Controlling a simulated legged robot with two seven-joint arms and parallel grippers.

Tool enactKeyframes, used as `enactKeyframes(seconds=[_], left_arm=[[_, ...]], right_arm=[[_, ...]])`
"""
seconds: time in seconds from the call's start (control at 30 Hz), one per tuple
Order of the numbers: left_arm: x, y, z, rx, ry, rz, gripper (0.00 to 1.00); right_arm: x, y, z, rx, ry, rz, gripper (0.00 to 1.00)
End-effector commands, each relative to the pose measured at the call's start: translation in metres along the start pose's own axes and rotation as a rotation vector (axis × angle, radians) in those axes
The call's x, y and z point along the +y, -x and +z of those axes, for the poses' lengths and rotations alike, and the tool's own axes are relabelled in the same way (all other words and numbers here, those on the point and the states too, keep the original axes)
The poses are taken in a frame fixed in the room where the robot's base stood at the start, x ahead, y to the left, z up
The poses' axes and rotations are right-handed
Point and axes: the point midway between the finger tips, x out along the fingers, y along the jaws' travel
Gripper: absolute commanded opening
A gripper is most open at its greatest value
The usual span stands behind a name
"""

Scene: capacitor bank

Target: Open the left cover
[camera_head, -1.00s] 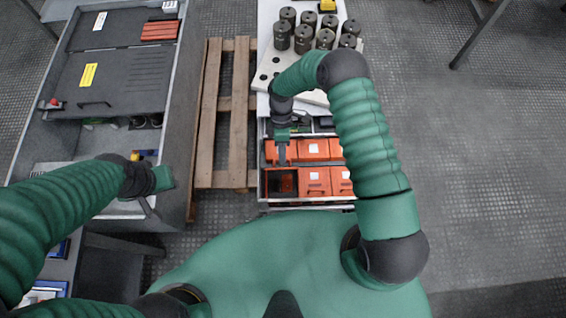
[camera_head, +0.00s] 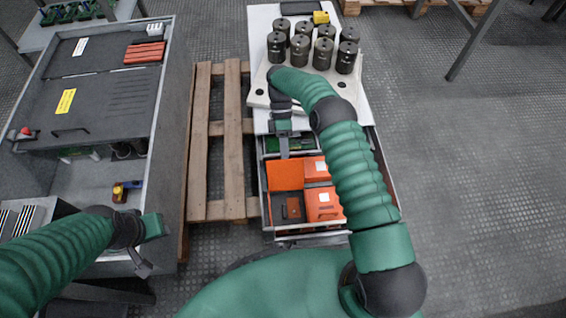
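A grey cabinet (camera_head: 172,150) on the left has dark flat covers on top. The nearer cover (camera_head: 105,104) has a yellow label and a black handle (camera_head: 70,132), and lies flat. In the drawer, an orange lid (camera_head: 285,175) stands raised behind a dark-interior orange box (camera_head: 291,208). Other orange boxes (camera_head: 324,204) beside it look closed. My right gripper (camera_head: 284,152) points down at the far edge of the raised lid; contact is unclear. My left gripper (camera_head: 142,264) is at the cabinet's near right corner, away from the covers. Both finger gaps are too small to read.
Several dark cylinders (camera_head: 322,53) stand on a white plate (camera_head: 258,92) behind the drawer. A wooden pallet (camera_head: 233,140) lies between cabinet and drawer unit. A yellow and blue tool (camera_head: 125,191) lies inside the cabinet's open near part.

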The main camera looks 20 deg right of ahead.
Motion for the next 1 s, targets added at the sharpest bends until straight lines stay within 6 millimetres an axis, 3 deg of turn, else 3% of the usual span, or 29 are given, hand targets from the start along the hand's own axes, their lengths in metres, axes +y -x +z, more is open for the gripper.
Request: enactKeyframes(seconds=[0.53,0.57,0.6,0.87,1.0], left_arm=[[0.000,-0.007,0.002,0.000,0.000,0.000,0.36],[0.000,-0.007,0.002,0.000,0.000,0.000,0.36],[0.000,-0.007,0.002,0.000,0.000,0.000,0.36],[0.000,-0.005,0.001,0.000,0.000,0.000,0.36],[0.000,0.010,-0.002,0.000,0.000,0.000,0.36]], right_arm=[[0.004,-0.001,0.003,-0.005,-0.002,-0.017,0.00],[0.004,-0.001,0.003,-0.005,-0.002,-0.017,0.12],[0.004,0.000,0.003,-0.005,-0.003,-0.016,0.17],[0.002,0.002,0.002,-0.003,-0.002,-0.017,0.17],[-0.012,0.018,0.003,-0.003,-0.002,-0.016,0.17]])
